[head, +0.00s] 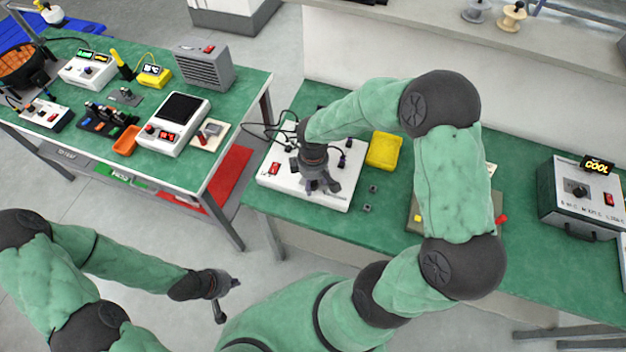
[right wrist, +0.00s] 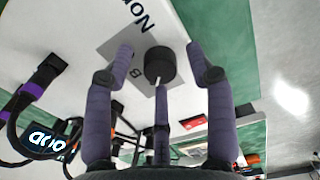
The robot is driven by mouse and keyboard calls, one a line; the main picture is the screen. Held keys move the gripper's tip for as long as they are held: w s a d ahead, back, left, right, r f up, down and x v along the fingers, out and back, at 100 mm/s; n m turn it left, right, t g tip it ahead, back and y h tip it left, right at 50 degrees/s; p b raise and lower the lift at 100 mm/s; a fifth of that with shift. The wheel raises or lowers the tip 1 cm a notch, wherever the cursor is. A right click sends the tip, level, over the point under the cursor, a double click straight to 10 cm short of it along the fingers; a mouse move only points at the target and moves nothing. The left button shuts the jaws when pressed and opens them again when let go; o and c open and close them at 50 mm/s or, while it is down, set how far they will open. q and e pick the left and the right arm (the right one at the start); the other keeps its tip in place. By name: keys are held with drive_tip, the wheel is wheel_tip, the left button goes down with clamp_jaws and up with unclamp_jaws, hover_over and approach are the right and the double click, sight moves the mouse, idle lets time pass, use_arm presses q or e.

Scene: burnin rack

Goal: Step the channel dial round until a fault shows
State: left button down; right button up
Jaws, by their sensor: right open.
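The white test box (head: 340,199) lies on the green right-hand bench, with a red switch (head: 275,168) at its left. Its black channel dial (right wrist: 160,64) shows in the right wrist view, with a white pointer line towards the picture's bottom. A lit display (right wrist: 46,141) shows pale letters, partly hidden and turned. My left gripper (head: 223,299) hangs empty over the floor; its opening is unclear.
A yellow box (head: 384,150) stands right of the white box. Small metal blocks (head: 373,188) lie nearby. A grey instrument (head: 580,195) with a "COOL" sign stands at far right. Dark cables lie at the white box's left. Another bench of devices stands left.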

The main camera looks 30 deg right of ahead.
clamp_jaws()
drive_tip(key=shift+m, duration=0.4)
drive_tip(key=m+b, duration=0.2)
drive_tip(key=m, duration=0.1)
drive_tip(key=shift+f+m, duration=0.1)
drive_tip(key=shift+m, duration=0.2)
drive_tip(key=shift+m+b, duration=0.9)
drive_tip(key=shift+m, duration=1.3)
unclamp_jaws()
